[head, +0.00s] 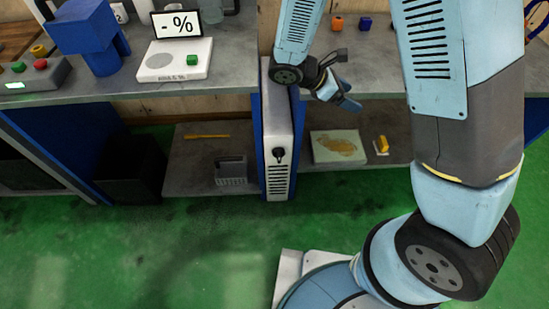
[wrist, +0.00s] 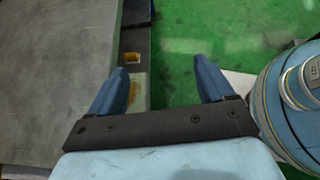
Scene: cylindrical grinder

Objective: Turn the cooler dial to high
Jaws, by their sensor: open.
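The cooler (head: 285,125) is a tall narrow white box with a vented lower front, standing between the two shelf bays in the head view. Its black dial (head: 278,153) sits on the front face above the vents; its setting is too small to read. My gripper (head: 352,104) is up and to the right of the dial, in front of the right bench, apart from the cooler. In the wrist view my gripper (wrist: 165,75) has its two blue fingers spread wide with nothing between them. The dial does not show in the wrist view.
A grey basket (head: 231,171) stands on the lower left shelf. A stained board (head: 338,146) lies on the lower right shelf. Green floor (head: 210,240) is clear in front.

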